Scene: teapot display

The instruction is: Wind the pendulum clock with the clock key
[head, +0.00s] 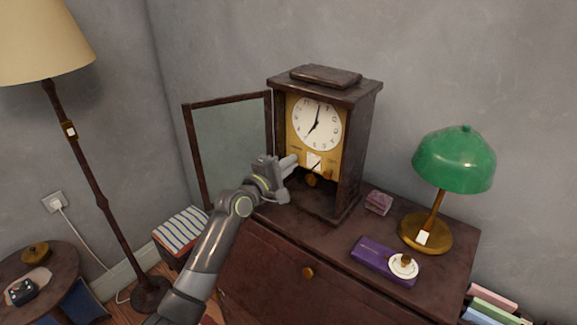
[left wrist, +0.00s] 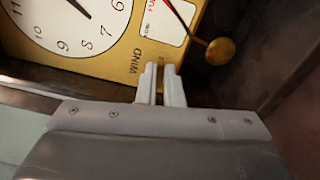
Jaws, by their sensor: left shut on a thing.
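The pendulum clock (head: 361,140) stands upright on the dark wooden cabinet, its glazed door (head: 230,145) swung open to the left. Its white dial (head: 317,127) also shows in the left wrist view (left wrist: 65,22). Below the dial is a white gauge card (head: 314,161) and a round brass bob (left wrist: 220,51). My left gripper (head: 290,163) is inside the open front, at the lower left of the brass plate. In the left wrist view its white fingers (left wrist: 161,84) are shut by the word WIND. A small brownish piece, likely the clock key, shows between them, mostly hidden. My right gripper is not in view.
On the cabinet (head: 330,235) are a small pink box (head: 378,202), a purple case (head: 372,257) with a white round piece (head: 403,265), and a green-shaded lamp (head: 454,160). A floor lamp (head: 100,200) and a striped stool (head: 182,231) stand left. The cabinet's front middle is clear.

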